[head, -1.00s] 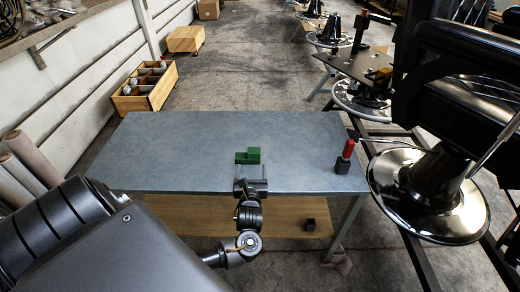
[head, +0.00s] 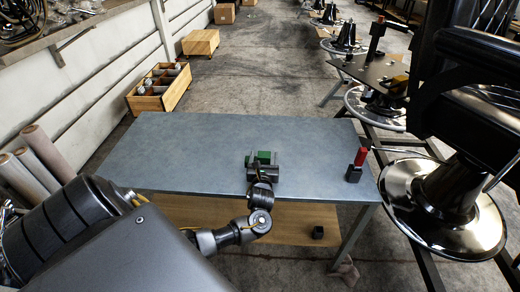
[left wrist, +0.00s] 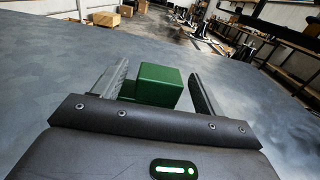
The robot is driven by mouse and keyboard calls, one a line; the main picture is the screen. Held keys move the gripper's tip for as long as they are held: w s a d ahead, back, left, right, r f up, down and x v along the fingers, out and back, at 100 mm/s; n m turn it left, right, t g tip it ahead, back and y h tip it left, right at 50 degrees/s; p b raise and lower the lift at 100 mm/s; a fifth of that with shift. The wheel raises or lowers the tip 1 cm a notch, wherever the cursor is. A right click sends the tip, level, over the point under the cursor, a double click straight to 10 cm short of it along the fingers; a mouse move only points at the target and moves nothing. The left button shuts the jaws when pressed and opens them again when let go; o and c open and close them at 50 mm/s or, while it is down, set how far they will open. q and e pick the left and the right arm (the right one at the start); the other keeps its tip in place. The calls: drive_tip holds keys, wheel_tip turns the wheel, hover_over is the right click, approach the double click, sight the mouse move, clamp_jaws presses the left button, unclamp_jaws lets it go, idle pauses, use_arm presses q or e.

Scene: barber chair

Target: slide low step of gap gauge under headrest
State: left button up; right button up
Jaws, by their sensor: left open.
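The gap gauge is a green stepped block (head: 264,157) on the blue-grey table. It also shows in the left wrist view (left wrist: 158,83), standing between the open fingers. My left gripper (head: 263,162) is open around the block; in the left wrist view its fingers (left wrist: 160,80) lie on either side with space at the right finger. The near part of the block is hidden by the gripper in the head view. The barber chair (head: 475,125) stands at the right, its headrest not clearly identifiable. My right gripper is not in view.
The table (head: 180,150) is mostly bare. A black block with a red top (head: 357,165) stands near its right edge. A small black cube (head: 318,232) sits on the wooden lower shelf (head: 195,212). The chair's round chrome base (head: 445,215) is right of the table.

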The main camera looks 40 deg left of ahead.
sight(265, 152)
use_arm(q)
drive_tip(key=shift+x, duration=1.5)
drive_tip(key=shift+c, duration=0.3)
drive_tip(key=c, duration=1)
drive_tip(key=shift+r, duration=0.15)
